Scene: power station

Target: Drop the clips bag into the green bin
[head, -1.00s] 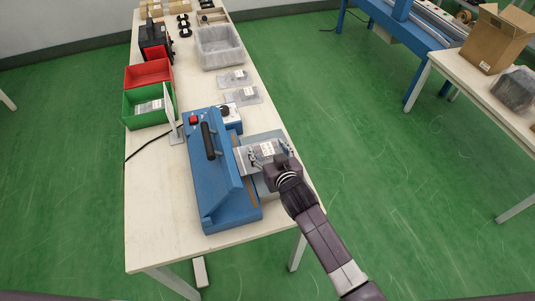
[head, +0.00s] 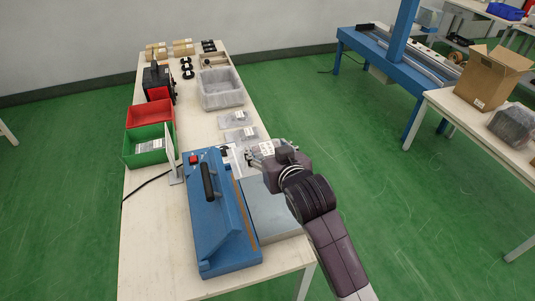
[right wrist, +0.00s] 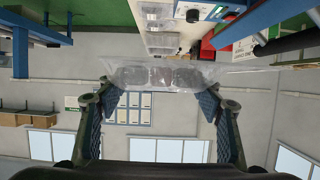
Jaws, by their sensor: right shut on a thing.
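My right gripper (head: 257,152) is shut on a clear plastic bag, the clips bag (head: 238,160), above the far right end of the blue sealing machine. In the right wrist view the bag (right wrist: 165,77) spans the space between both fingers (right wrist: 162,115), with dark items inside it. The green bin (head: 150,160) stands to the left, beyond the machine's left side, with a grey and white packet lying in it. The held bag is apart from the bin. My left gripper is not in view.
The blue sealing machine (head: 212,225) with its handle and an upright plate (head: 173,163) stand between gripper and bin. A red bin (head: 150,111) adjoins the green one. A grey tray (head: 220,103) and two flat bags (head: 235,119) lie farther back.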

